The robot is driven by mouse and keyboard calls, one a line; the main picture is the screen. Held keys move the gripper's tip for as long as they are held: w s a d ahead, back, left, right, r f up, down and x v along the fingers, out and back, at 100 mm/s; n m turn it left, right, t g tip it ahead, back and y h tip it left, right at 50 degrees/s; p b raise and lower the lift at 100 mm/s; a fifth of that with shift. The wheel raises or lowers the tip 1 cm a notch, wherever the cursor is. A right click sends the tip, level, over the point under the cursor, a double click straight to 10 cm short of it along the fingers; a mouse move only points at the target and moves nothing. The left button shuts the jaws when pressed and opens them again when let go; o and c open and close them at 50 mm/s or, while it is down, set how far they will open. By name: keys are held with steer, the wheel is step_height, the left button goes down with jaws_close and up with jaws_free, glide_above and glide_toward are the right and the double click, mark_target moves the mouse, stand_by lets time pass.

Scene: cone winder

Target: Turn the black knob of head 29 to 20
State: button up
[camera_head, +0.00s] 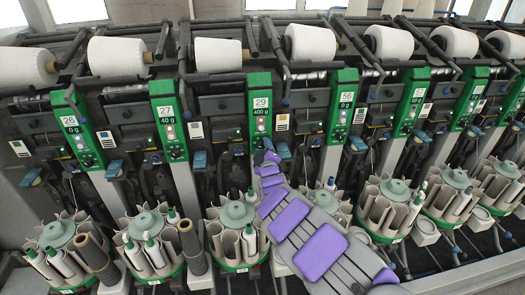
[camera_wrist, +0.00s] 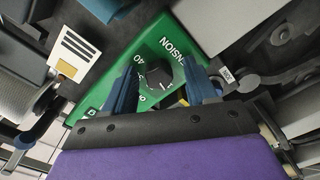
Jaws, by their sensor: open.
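The green panel of head 29 (camera_head: 260,108) stands near the middle of the head view, with "400 g" below its number. In the wrist view the black knob (camera_wrist: 157,73) sits on the green panel (camera_wrist: 200,38), beside the lettering "TENSION" and a "40". My gripper (camera_wrist: 162,75) is open, with its two blue fingers on either side of the knob in the picture. I cannot tell whether they touch it. In the head view my gripper (camera_head: 267,150) is at the lower end of the head 29 panel and hides the knob there. The knob's pointer setting is not clear.
Green panels of neighbouring heads, 27 (camera_head: 166,118) and 26 (camera_head: 79,130), stand to the left. White yarn cones (camera_head: 217,54) line the top. Round bobbin magazines (camera_head: 236,215) stand below. In the wrist view, a striped white card (camera_wrist: 76,50) and a dark lever lie near the fingers.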

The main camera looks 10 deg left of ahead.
steer(key=c, duration=1.1)
steer(key=shift+o, duration=0.2)
steer(key=shift+a+p, duration=0.1)
steer(key=shift+p, duration=0.3)
steer(key=m+p, duration=0.5)
steer(key=shift+s+r, duration=0.1)
steer(key=m+p, duration=0.3)
steer(key=p, duration=0.1)
steer(key=shift+f+m+p, duration=0.25)
steer(key=shift+m+p, duration=0.55)
steer(key=shift+p, duration=0.05)
